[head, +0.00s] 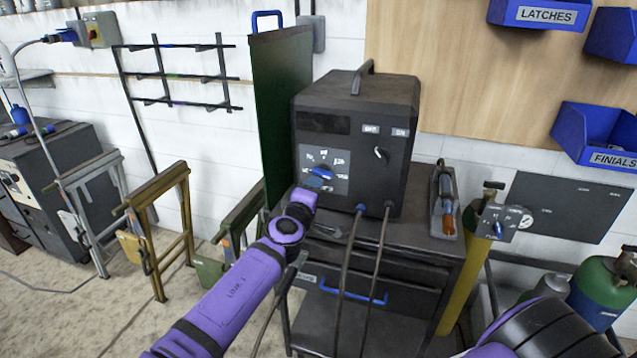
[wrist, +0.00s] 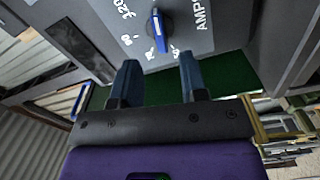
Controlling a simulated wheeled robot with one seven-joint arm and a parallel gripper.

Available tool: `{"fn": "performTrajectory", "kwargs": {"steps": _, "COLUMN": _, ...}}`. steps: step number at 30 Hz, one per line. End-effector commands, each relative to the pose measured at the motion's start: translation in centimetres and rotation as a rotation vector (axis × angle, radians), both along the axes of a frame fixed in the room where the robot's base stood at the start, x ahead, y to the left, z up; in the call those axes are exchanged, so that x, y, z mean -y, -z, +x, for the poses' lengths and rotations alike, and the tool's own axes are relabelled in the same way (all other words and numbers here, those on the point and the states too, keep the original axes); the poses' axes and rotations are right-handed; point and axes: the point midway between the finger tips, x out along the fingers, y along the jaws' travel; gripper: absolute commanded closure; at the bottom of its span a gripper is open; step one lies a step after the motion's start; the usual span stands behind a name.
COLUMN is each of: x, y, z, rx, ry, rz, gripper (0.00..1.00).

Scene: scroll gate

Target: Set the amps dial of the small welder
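The small welder (head: 400,145) is a dark box with a top handle, standing on a dark cart. Its amps dial (head: 323,171) is a blue knob on a grey plate with white numbers, at the left of the front face. In the wrist view, the dial (wrist: 157,24) shows as a blue bar in the upper middle, beside the letters AMP. My gripper (wrist: 158,62) is open, its two blue-grey fingers apart and empty. The dial lies ahead of the gap between them, and no finger appears to touch it. In the head view, my gripper (head: 313,187) partly covers the dial plate's lower edge.
A second switch (head: 381,154) sits right of the dial. Two cables (head: 374,265) hang from the welder's lower front. A green screen (head: 278,110) stands close on the left. A torch in a tray (head: 446,200) and a yellow cylinder (head: 462,265) are on the right.

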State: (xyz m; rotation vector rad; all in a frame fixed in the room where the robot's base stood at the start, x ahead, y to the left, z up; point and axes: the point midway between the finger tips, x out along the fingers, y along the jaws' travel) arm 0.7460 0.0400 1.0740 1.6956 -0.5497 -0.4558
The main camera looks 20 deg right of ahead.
Motion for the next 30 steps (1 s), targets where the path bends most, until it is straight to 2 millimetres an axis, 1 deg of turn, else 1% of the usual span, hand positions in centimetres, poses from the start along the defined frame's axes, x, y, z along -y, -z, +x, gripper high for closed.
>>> {"fn": "performTrajectory", "kwargs": {"steps": 1, "x": -0.5, "y": 0.0, "z": -0.7, "rx": 0.000, "ry": -0.002, "rz": 0.000, "gripper": 0.60}}
{"fn": "performTrajectory", "kwargs": {"steps": 3, "x": -1.0, "y": 0.0, "z": -1.4, "rx": 0.000, "ry": -0.002, "rz": 0.000, "gripper": 0.60}}
{"fn": "performTrajectory", "kwargs": {"steps": 9, "x": -1.8, "y": 0.0, "z": -2.5, "rx": 0.001, "ry": -0.001, "rz": -0.001, "gripper": 0.60}}
{"fn": "performTrajectory", "kwargs": {"steps": 21, "x": -1.9, "y": 0.0, "z": -2.8, "rx": -0.001, "ry": 0.003, "rz": 0.002, "gripper": 0.60}}
{"fn": "performTrajectory", "kwargs": {"steps": 23, "x": -1.6, "y": 0.2, "z": -2.8, "rx": -0.008, "ry": 0.013, "rz": 0.009, "gripper": 0.60}}
{"fn": "performTrajectory", "kwargs": {"steps": 26, "x": -0.2, "y": 1.0, "z": -2.9, "rx": -0.037, "ry": 0.057, "rz": 0.044, "gripper": 0.60}}
{"fn": "performTrajectory", "kwargs": {"steps": 30, "x": 3.2, "y": 3.1, "z": -3.6, "rx": -0.121, "ry": 0.173, "rz": 0.138, "gripper": 0.60}}
